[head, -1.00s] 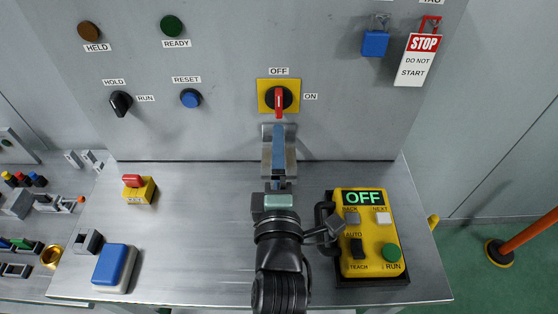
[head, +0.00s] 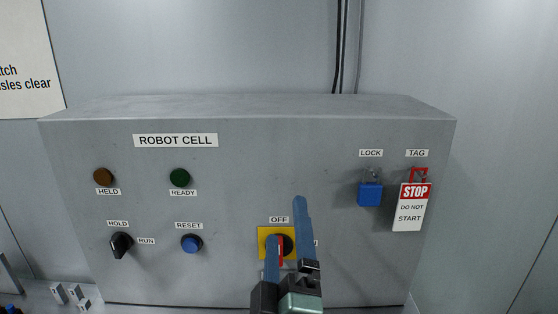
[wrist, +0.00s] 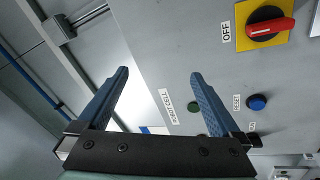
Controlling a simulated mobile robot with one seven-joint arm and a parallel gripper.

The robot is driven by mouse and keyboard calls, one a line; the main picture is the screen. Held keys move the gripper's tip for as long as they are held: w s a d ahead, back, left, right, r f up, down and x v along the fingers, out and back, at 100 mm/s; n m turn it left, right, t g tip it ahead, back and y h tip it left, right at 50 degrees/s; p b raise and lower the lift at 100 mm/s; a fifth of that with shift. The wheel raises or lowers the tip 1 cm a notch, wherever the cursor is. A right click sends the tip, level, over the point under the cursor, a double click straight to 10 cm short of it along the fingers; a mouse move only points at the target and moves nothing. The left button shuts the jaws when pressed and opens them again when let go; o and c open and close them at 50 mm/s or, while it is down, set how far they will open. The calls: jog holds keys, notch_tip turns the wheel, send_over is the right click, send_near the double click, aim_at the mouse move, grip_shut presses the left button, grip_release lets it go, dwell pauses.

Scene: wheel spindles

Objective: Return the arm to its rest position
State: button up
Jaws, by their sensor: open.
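My gripper (head: 286,220) is open and empty, its two blue fingers pointing up in front of the lower middle of the grey panel in the head view. In the wrist view my gripper (wrist: 158,73) has its fingers wide apart with nothing between them. The red-handled rotary switch (head: 287,246) on its yellow plate is partly hidden behind the fingers in the head view. In the wrist view the switch (wrist: 266,26) is clear of the fingers, its red handle lying in line with the OFF label.
The ROBOT CELL panel (head: 330,165) fills the space ahead. A blue padlock (head: 370,193) and a STOP tag (head: 410,205) hang at its right. A black knob (head: 121,245) and a blue RESET button (head: 191,243) are at its left.

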jog(key=s+r+m+t, duration=0.3)
jog(key=s+r+m, duration=0.3)
jog(key=r, duration=0.8)
jog(key=s+a+r+m+t, duration=0.1)
jog(key=s+r+m+t, duration=0.2)
jog(key=r, duration=1)
jog(key=s+m, duration=0.3)
jog(key=m, duration=0.1)
jog(key=shift+s+r, duration=0.15)
jog(key=shift+r, duration=0.2)
